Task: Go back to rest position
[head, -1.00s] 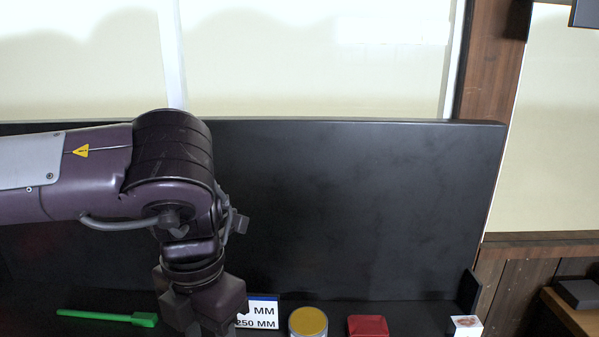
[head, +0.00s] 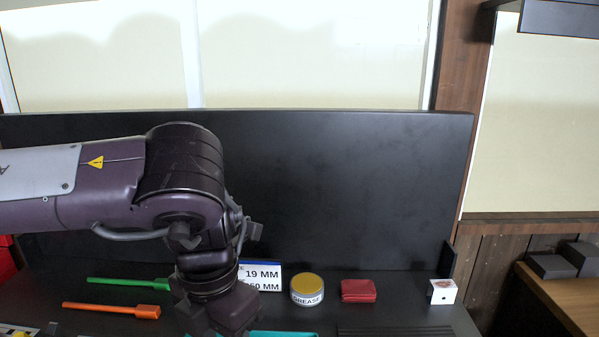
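My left arm comes in from the left across the black bench with its tall back panel. My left gripper (head: 218,318) points down over the bench at the lower middle. Its fingertips are cut off or hidden at the bottom edge, so I cannot see whether it is open or shut or holds anything. It hides part of a white sign (head: 262,275) reading "19 MM" and part of a teal item (head: 285,334) at the bottom edge. My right gripper is not in view.
On the bench are a green tool (head: 125,283), an orange tool (head: 110,309), a grease tin (head: 307,289), a red pouch (head: 358,291) and a small white box (head: 443,291). Dark blocks (head: 552,266) sit on a wooden surface (head: 560,300) at right. A red item (head: 6,262) is at the left edge.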

